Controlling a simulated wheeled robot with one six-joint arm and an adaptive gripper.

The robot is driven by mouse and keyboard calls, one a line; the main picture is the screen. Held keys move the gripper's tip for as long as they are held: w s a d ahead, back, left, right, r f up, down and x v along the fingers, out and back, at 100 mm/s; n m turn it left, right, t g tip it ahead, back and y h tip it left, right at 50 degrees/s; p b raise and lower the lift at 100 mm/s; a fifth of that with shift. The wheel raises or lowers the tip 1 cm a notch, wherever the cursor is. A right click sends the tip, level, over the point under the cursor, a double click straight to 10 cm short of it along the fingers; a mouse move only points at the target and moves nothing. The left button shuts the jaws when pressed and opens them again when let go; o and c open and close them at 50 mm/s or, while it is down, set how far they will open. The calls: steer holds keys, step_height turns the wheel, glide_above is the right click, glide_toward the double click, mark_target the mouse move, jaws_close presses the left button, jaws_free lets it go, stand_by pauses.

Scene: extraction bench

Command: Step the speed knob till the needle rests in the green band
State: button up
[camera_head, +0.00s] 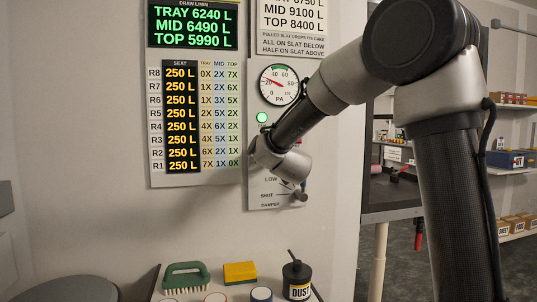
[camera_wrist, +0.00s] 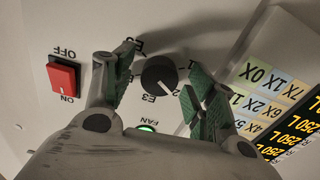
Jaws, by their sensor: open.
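The speed knob (camera_wrist: 159,75) is a round black dial with a white pointer line, which points to the lower right in the wrist view. The panel lettering around it appears upside down there. My gripper (camera_wrist: 156,72) is open, with one green-padded finger on each side of the knob; I cannot tell whether either pad touches it. In the head view the knob is hidden behind my wrist (camera_head: 283,163). The round PA gauge (camera_head: 284,86) has a green band near its top. Its needle points left, near the 20 mark, outside the green band.
A red ON/OFF switch (camera_wrist: 62,77) lies left of the knob in the wrist view. A lit green FAN lamp (camera_wrist: 146,128) is close by. Below my wrist is the damper lever (camera_head: 300,195). A green brush (camera_head: 186,277), yellow sponge (camera_head: 240,272) and black DUST pot (camera_head: 297,281) stand lower down.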

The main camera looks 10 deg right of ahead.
steer(key=c, duration=1)
